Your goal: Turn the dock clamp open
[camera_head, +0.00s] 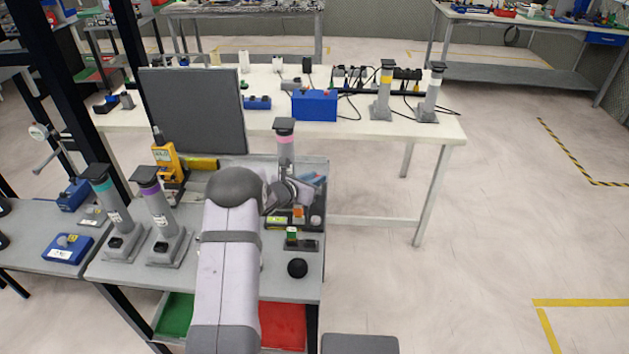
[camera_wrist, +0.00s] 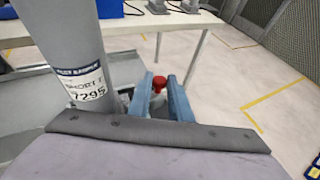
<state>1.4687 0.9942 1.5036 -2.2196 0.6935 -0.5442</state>
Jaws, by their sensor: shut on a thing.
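The dock clamp shows as a red knob (camera_wrist: 159,84) in the wrist view, between the two blue fingers of my gripper (camera_wrist: 161,92). The fingers are shut on it. Its lower part is hidden by the fingers and the wrist. A grey cylinder (camera_wrist: 62,40) with a white label stands just left of the fingers. In the head view this cylinder, with a pink band and a dark cap (camera_head: 285,145), stands upright at the dock. My gripper (camera_head: 312,181) is at its right side, partly hidden by my wrist. The red knob cannot be made out there.
Two more capped cylinders, teal-banded (camera_head: 112,205) and purple-banded (camera_head: 160,208), stand on the grey bench at left. A yellow meter (camera_head: 169,162) and a dark panel (camera_head: 193,112) stand behind. A green-topped block (camera_head: 292,236) and black ball (camera_head: 297,268) sit near the right edge.

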